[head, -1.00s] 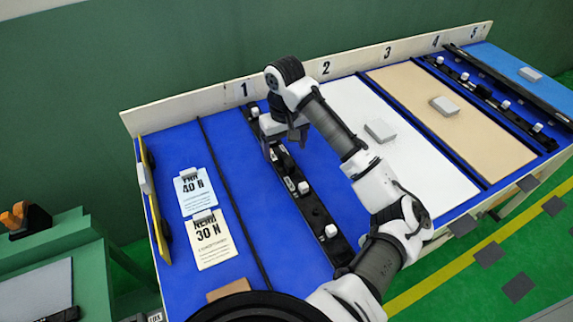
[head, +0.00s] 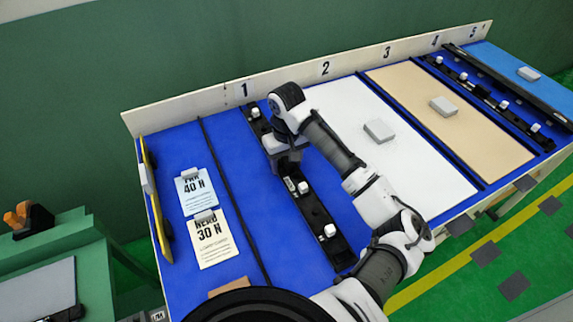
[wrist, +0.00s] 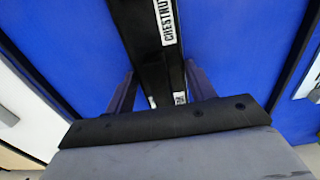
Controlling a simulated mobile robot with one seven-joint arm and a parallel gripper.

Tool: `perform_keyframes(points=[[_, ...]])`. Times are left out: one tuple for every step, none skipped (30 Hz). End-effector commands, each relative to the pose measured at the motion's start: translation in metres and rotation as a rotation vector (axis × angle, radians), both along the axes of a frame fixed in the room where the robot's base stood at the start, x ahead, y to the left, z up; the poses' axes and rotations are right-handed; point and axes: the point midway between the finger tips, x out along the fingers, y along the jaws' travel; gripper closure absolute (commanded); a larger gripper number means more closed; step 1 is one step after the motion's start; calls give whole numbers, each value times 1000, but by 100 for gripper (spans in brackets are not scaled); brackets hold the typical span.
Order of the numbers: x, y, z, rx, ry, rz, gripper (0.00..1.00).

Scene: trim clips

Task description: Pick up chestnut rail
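The chestnut rail (head: 318,215) is a long black rail with white blocks on it, lying on the blue table in the lane by number 1. In the wrist view the rail (wrist: 148,45) carries a white label reading CHESTNUT. My gripper (head: 287,165) is over the rail's middle part in the head view and hides some of it. In the wrist view my gripper (wrist: 162,88) has its two fingers apart, one on each side of the rail. Whether they touch it is not clear.
A white panel (head: 400,165) lies right of the rail, then a tan panel (head: 455,125) and another black rail (head: 478,88). Two cards (head: 212,245) lie to the left beyond a thin black divider (head: 235,205). A numbered board (head: 290,82) edges the back.

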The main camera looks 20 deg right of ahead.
Motion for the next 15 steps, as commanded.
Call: perform_keyframes(points=[[0, 0, 0, 0, 0, 0, 58], [0, 0, 0, 0, 0, 0, 62], [0, 0, 0, 0, 0, 0, 67], [0, 0, 0, 0, 0, 0, 71], [0, 0, 0, 0, 0, 0, 75], [0, 0, 1, 0, -1, 0, 77], [0, 0, 1, 0, -1, 0, 77], [0, 0, 1, 0, -1, 0, 78], [0, 0, 1, 0, -1, 0, 78], [0, 0, 1, 0, -1, 0, 78], [0, 0, 1, 0, -1, 0, 78], [0, 0, 1, 0, -1, 0, 78], [0, 0, 2, 0, -1, 0, 78], [0, 0, 2, -1, -1, 0, 78], [0, 0, 4, -1, -2, 0, 78]])
